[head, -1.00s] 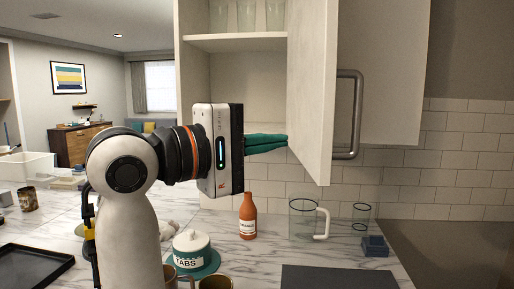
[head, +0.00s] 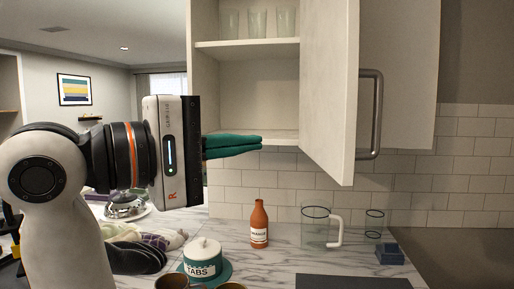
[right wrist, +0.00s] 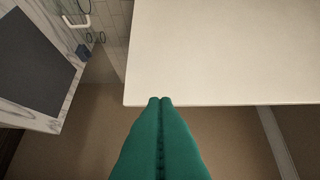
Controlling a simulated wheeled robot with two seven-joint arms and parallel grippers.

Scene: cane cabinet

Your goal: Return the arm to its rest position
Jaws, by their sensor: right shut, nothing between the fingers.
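My right gripper (head: 262,146) has green fingers pressed together, with nothing between them. It is level with the lower part of the open cabinet (head: 245,80), its tips in front of the cabinet opening in the head view. The cabinet door (head: 328,90) stands ajar to the right of the fingertips, with a gap in the picture. In the right wrist view the shut fingers (right wrist: 161,100) point up at the edge of a pale panel (right wrist: 230,50). My left gripper is not in view.
Glasses (head: 257,22) stand on the cabinet shelf. On the marble counter below are an orange bottle (head: 259,226), a glass pitcher (head: 315,230), a tabs jar (head: 203,262), a blue block (head: 389,254) and a dark mat (head: 350,283). The metal door handle (head: 377,115) sticks out.

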